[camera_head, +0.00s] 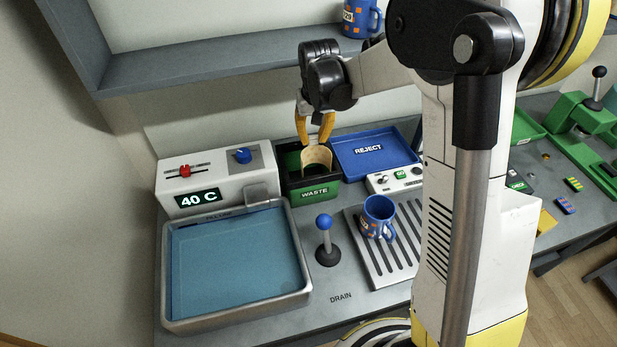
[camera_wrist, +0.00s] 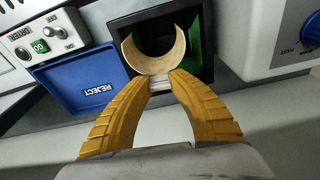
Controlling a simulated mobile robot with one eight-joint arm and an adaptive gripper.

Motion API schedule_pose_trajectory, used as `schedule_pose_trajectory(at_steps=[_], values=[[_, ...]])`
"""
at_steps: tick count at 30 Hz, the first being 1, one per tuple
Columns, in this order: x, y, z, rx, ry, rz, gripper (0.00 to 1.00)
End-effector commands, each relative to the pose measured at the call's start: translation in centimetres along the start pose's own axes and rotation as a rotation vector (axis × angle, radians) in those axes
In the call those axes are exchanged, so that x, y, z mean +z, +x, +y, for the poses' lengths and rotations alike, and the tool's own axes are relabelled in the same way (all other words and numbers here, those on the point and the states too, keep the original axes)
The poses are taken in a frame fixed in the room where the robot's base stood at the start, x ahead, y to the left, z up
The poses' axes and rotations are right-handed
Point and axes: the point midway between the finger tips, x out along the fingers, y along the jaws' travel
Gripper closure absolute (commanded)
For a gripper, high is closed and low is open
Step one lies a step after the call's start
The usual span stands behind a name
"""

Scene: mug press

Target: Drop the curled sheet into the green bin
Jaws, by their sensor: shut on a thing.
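The curled sheet (camera_head: 317,157) is a cream, C-shaped piece with its lower part within the mouth of the green bin. It also shows in the wrist view (camera_wrist: 151,63), at the ends of my gripper's fingers. The green bin (camera_head: 314,192) is dark green with a "WASTE" label, and its dark opening (camera_wrist: 205,45) lies behind the sheet in the wrist view. My gripper (camera_head: 314,138) points down over the bin with yellow fingers shut on the sheet's edge. In the wrist view the fingertips (camera_wrist: 161,83) meet at the sheet. Whether the sheet touches the bin floor is hidden.
A blue "REJECT" tray (camera_head: 385,165) stands right of the bin. A "40 C" control box (camera_head: 215,178) and a water basin (camera_head: 238,262) are to the left.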

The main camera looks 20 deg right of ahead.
Motion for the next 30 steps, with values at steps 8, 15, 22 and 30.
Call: schedule_pose_trajectory(at_steps=[8, 15, 22, 30], values=[[0.0, -0.1, 0.0, 0.000, 0.000, 0.000, 0.58], [0.0, -0.1, 0.0, 0.000, 0.000, 0.000, 0.52], [0.0, -1.4, 0.0, 0.000, 0.000, 0.000, 0.52], [0.0, -7.2, 0.0, 0.000, 0.000, 0.000, 0.52]])
